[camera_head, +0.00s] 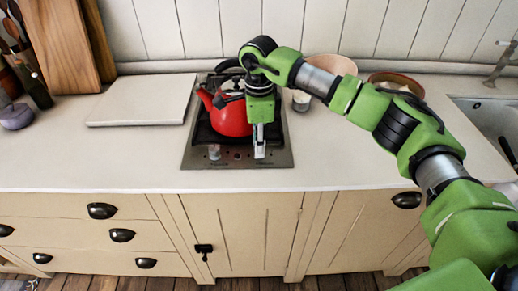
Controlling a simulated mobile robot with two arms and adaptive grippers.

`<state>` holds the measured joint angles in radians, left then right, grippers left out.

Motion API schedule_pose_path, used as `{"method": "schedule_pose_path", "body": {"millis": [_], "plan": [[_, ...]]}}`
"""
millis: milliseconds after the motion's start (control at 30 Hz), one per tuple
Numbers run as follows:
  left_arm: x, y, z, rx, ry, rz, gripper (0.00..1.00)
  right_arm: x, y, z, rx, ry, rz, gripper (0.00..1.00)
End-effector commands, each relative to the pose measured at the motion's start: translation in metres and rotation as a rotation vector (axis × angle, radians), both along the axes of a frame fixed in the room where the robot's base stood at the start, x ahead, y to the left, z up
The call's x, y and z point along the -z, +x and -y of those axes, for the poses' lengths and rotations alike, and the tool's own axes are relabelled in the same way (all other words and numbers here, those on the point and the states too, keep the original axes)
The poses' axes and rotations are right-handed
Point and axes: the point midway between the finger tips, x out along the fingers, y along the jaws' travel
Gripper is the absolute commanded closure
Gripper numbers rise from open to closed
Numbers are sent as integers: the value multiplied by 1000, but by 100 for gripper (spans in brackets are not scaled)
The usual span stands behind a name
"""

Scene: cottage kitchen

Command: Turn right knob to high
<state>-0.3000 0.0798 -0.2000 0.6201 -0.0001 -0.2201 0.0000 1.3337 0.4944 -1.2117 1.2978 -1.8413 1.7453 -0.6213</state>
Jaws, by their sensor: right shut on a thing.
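The cooktop (190,158) is a dark panel set in the white counter, with knobs along its front strip. The left knob (214,152) is in plain view. My right arm reaches in from the right, and my right gripper (260,150) points down at the right side of that strip. It is shut on the right knob, which the fingers mostly hide, so its setting cannot be read. A red kettle (232,118) stands on the cooktop just behind and left of the gripper, partly covered by it. My left gripper is not in view.
A white board (142,100) lies left of the cooktop. A small jar (301,101) and bowls (331,64) stand behind my right arm. A sink (485,118) is at the far right. The counter front is clear.

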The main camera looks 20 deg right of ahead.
Motion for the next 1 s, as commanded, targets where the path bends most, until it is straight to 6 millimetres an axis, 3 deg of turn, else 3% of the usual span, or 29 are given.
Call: {"method": "schedule_pose_path", "body": {"millis": [400, 1000], "plan": [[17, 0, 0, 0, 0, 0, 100, 0, 1, 0, -207, 2, 3, 100], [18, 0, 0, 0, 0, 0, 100, -2, 1, 0, -242, 3, 3, 100]]}}
